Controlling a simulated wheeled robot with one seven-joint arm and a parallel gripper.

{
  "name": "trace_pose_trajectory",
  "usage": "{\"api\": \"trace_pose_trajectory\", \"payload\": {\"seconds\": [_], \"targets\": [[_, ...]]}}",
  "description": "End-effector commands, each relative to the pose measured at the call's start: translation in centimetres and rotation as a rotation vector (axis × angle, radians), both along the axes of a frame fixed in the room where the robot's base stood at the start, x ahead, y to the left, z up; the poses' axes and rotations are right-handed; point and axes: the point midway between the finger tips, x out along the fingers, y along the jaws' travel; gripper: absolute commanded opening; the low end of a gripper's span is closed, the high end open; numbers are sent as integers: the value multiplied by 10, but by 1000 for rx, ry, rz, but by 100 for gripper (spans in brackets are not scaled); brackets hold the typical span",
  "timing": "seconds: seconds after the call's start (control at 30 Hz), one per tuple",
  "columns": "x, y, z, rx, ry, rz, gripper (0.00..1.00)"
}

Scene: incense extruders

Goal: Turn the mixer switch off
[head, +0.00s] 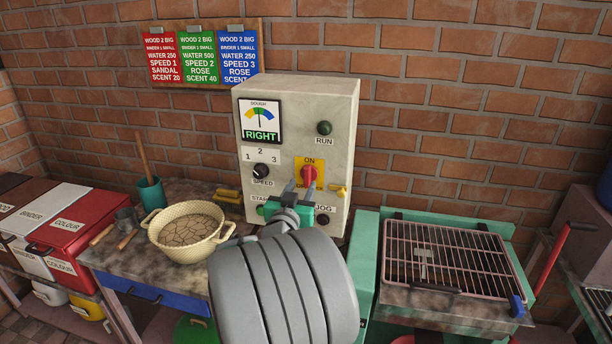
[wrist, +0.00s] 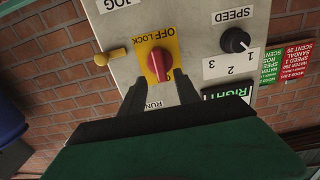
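The mixer's main switch is a red rotary knob (head: 309,175) on a yellow plate (head: 310,162) marked ON at the top and OFF LOCK at the bottom. It sits on the front of the grey control box (head: 342,120). The knob stands about upright, towards ON. In the wrist view the red knob (wrist: 159,66) appears upside down, just ahead of and between my fingertips. My gripper (head: 301,189) is open in front of the panel, with its two fingers (wrist: 160,84) apart. I cannot tell whether either finger touches the knob. My gripper partly hides OFF LOCK in the head view.
The speed knob (head: 260,170) is to the left, the RUN lamp (head: 324,128) above. A cream pot (head: 188,230) stands on the bench at left; a rack tray (head: 450,258) is at right.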

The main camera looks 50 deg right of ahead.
Motion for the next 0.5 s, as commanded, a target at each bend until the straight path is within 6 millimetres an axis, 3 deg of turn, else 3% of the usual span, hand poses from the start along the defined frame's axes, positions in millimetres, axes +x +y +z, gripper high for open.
{"api": "trace_pose_trajectory", "payload": {"seconds": [0.2, 0.5], "targets": [[16, -38, 3, 2, 2, -1, 38], [22, -50, 0, 2, 1, 2, 38]]}}
